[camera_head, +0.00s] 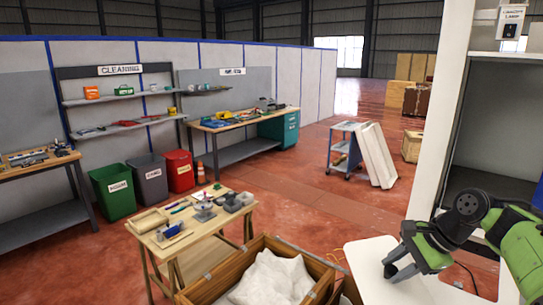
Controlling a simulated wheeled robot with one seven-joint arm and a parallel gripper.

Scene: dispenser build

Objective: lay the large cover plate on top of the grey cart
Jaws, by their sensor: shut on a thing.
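My gripper (390,270), grey with green arm links behind it, is at the lower right. Its fingers are shut at a large white plate with a rounded corner (368,284), which I take to be the cover plate. The fingers hide the exact grip, and the plate runs out of the bottom of the picture. A grey cart with shelves and blue edges (342,128) stands on the floor farther off, right of centre. My gripper and the plate are well apart from it. White panels (377,157) stand tilted at the cart's right side.
A wooden crate (328,275) with white wrapping is left of the plate, beside a small table with parts (150,222). A tall white cabinet (436,120) stands at right. Red floor (300,200) lies open toward the cart. A wooden box (411,148) is behind it.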

